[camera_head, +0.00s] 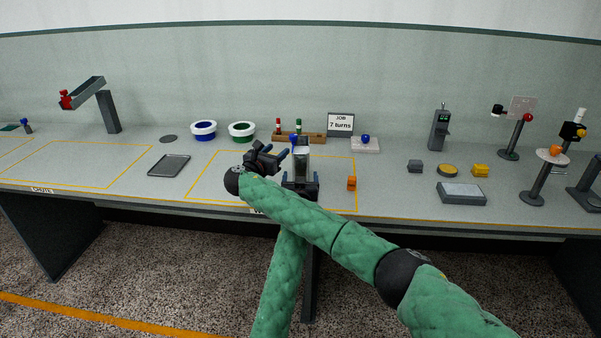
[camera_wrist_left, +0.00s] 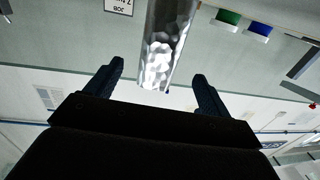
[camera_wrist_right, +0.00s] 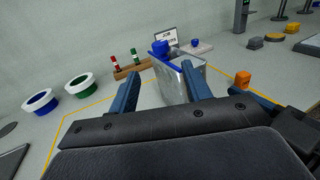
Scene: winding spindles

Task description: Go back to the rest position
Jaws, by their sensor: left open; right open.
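My left gripper (camera_head: 301,184) is open, low at the post's near side. In the left wrist view the post (camera_wrist_left: 168,45) shows between and beyond the open fingers (camera_wrist_left: 160,85). My right gripper (camera_head: 279,156) is open just left of the post, its arm crossing over my left arm. In the right wrist view the post (camera_wrist_right: 180,80) and knob (camera_wrist_right: 160,48) show beyond the open fingers (camera_wrist_right: 160,82). I cannot tell if any finger touches the post.
Blue (camera_head: 203,131) and green (camera_head: 241,132) white-rimmed bowls, a wooden rack (camera_head: 310,138) and a "JOB 7 turns" sign (camera_head: 340,124) stand behind. An orange piece (camera_head: 352,184) is to the right. A dark tray (camera_head: 169,166) lies left. Several stands fill the right end.

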